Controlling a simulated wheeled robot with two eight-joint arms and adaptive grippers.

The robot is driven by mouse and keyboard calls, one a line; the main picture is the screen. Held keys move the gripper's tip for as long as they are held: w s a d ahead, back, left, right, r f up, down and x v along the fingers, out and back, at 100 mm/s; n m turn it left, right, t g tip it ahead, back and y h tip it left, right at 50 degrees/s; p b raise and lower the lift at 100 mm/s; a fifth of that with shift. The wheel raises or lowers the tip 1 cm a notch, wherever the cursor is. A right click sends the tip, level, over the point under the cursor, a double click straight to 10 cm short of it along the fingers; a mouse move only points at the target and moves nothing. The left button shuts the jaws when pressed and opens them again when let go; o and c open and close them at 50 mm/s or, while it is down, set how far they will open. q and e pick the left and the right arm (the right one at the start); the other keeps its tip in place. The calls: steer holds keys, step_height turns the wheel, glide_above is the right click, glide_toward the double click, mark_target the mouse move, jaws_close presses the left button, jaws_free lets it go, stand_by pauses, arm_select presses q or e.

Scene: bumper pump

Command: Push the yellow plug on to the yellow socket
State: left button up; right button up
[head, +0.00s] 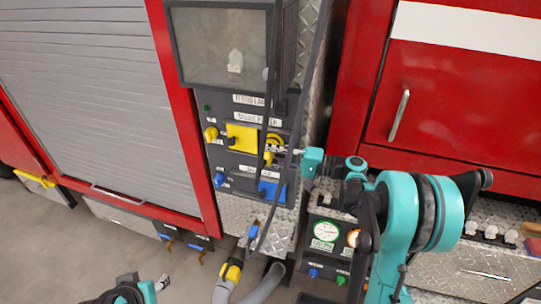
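A yellow square socket plate (243,138) is on the dark pump panel, left of my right gripper. A rounded yellow piece (271,146), which looks like the plug, is just right of the plate, partly behind a dark vertical bar. My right gripper (279,151) reaches in from the right with its narrow fingertips at this yellow piece. Whether they grip it or only touch it is too small to tell. My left gripper (165,282) is low at the bottom left, away from the panel, with nothing seen in it.
A yellow knob (210,133) is left of the socket. A blue plate (270,190) and blue knob (219,180) are below. A grey hose (225,288) with a yellow collar (232,270) hangs below the panel. A grey shutter (105,95) and red cabinet (460,100) flank the panel.

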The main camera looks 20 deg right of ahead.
steer(key=shift+w+d, duration=0.2)
steer(key=shift+w, duration=0.1)
steer(key=o, duration=1.1)
steer(key=shift+o, duration=0.2)
steer(key=shift+d, duration=0.1)
steer(key=v, duration=1.2)
steer(key=s+a+f+g+h+b, duration=0.2)
steer(key=s+a+f+h, duration=0.15)
steer(key=a, duration=0.35)
steer(key=s+a+f+g+h+b, duration=0.1)
steer(key=s+a+f+h+b, duration=0.1)
steer(key=a+f, duration=0.3)
steer(key=s+f+n+h+b, duration=0.4)
steer(key=s+f+h, duration=0.5)
steer(key=s, duration=0.5)
steer(key=n, duration=0.2)
steer(key=shift+s+n, duration=0.15)
steer(key=shift+n, duration=0.15)
